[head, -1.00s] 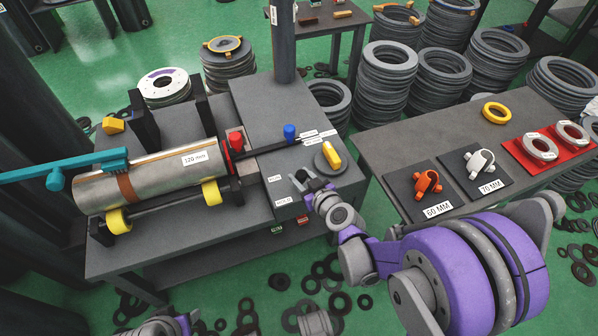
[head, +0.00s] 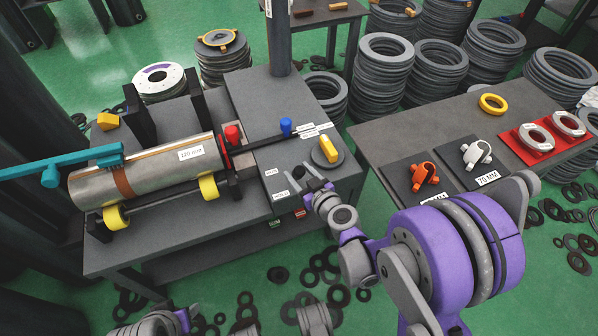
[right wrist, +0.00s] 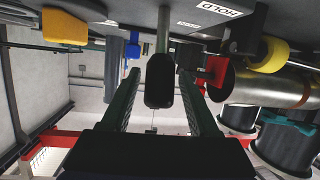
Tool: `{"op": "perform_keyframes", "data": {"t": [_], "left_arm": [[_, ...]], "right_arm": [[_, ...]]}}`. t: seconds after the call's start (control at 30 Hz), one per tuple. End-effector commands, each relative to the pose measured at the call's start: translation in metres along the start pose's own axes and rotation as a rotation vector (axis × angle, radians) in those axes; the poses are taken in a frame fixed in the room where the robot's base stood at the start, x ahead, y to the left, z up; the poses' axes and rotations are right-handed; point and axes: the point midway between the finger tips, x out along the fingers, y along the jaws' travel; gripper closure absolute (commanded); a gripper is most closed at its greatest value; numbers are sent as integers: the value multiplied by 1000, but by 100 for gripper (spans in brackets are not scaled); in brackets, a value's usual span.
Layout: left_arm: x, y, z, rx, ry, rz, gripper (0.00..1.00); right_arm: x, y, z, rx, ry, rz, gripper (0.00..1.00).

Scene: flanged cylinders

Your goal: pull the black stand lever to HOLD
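The black stand lever (right wrist: 160,80) shows in the right wrist view as a black rounded knob on a grey stem. My right gripper (right wrist: 160,85) has its two dark fingers on either side of this knob, with gaps visible, so it is open around it and not clamped. A HOLD label (right wrist: 219,8) lies on the panel beyond the stem, and it also shows in the head view (head: 280,195). In the head view my right gripper (head: 308,178) is low over the panel near this label, and the lever is small and partly hidden there. My left gripper is not clearly visible.
A yellow handle (head: 327,147) on a round base, a blue knob (head: 286,126) and a red knob (head: 232,133) stand close by. A metal cylinder (head: 150,172) lies on rollers at left. A side table (head: 440,120) holds orange and white clamps.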

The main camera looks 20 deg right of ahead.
Motion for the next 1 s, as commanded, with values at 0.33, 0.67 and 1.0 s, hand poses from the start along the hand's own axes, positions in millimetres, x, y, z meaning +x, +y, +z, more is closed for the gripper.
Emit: {"op": "perform_keyframes", "data": {"t": [0.33, 0.67, 1.0], "left_arm": [[0, 0, 0, 0, 0, 0, 50], [-13, 0, -3, 0, 3, 0, 50], [-22, 0, -5, 0, 6, 0, 50]], "right_arm": [[-1, 0, -1, 0, 0, 1, 29], [-52, 1, -2, 1, 0, 3, 29], [-103, 1, -1, 0, 0, 2, 29]]}}
